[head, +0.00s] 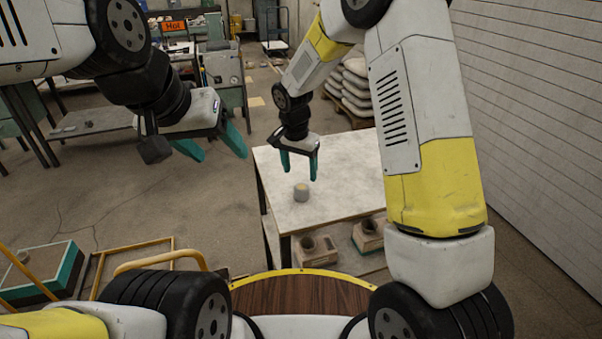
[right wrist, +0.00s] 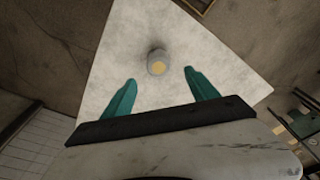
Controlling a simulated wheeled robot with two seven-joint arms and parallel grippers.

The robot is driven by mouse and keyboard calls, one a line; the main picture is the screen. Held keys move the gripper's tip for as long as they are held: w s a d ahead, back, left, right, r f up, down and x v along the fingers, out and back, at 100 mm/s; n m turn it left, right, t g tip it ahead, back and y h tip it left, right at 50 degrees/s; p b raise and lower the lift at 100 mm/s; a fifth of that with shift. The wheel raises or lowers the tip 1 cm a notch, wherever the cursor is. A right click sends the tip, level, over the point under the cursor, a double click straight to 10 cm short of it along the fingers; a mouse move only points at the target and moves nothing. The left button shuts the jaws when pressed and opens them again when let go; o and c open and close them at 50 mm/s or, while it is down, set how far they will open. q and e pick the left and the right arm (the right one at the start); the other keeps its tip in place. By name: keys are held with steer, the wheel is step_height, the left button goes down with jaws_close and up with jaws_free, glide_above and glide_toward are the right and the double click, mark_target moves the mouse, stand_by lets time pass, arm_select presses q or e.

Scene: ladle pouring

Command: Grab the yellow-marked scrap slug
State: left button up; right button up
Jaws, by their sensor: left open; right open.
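The scrap slug (head: 301,192) is a small grey cylinder with a yellow mark on its top. It stands upright on the pale table, near the front left corner. In the right wrist view the slug (right wrist: 157,62) lies beyond my fingertips, between their lines. My right gripper (head: 299,178) is open and empty above the table, close to the slug in the head view; its teal fingers (right wrist: 159,77) are spread in the wrist view. My left gripper (head: 224,157) is open and empty, off to the left over the floor.
The pale table (head: 345,170) is otherwise bare on top. Two box-like blocks with round openings (head: 316,250) sit below its top. A white panelled wall (head: 535,120) stands at right. A yellow-framed cart (head: 125,265) and a teal-edged box (head: 45,268) are at lower left.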

mark_target(301, 186)
steer(key=f, duration=0.8)
steer(key=shift+w+d, duration=0.3)
steer(key=shift+w, duration=0.05)
jaws_close()
